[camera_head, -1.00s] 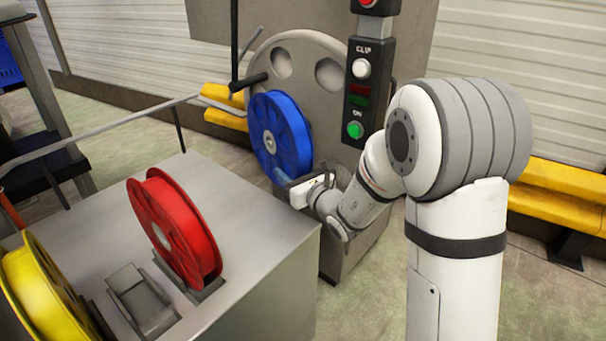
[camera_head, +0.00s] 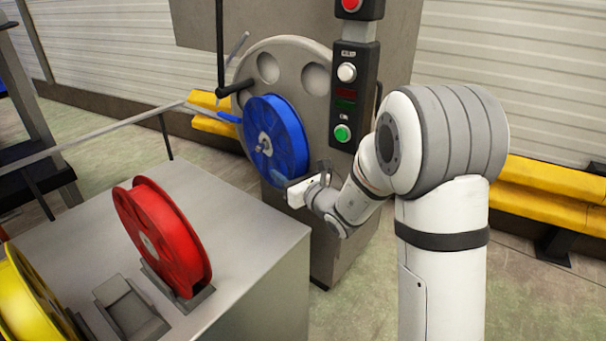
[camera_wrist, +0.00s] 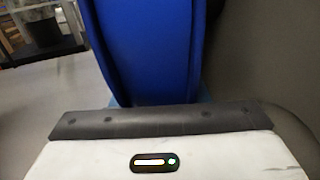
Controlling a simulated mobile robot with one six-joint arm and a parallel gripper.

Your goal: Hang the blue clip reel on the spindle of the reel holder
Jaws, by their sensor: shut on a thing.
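The blue clip reel (camera_head: 283,130) stands upright in front of the reel holder's round grey plate (camera_head: 325,72). A pale stub, apparently the spindle (camera_head: 264,145), shows at the hub of the reel. How far the reel sits along it I cannot tell. My gripper (camera_head: 298,188) is shut on the reel's lower right rim, at the near side. In the wrist view the blue reel (camera_wrist: 145,45) rises straight up from behind the dark edge of my gripper (camera_wrist: 155,112). The fingertips are hidden there.
A red reel (camera_head: 150,225) and a yellow reel (camera_head: 25,300) stand on the grey cabinet (camera_head: 240,225) at the front left. A control panel (camera_head: 350,100) with buttons is right of the plate. A black lever (camera_head: 236,88) and a short blue rod (camera_head: 228,117) are left of the reel.

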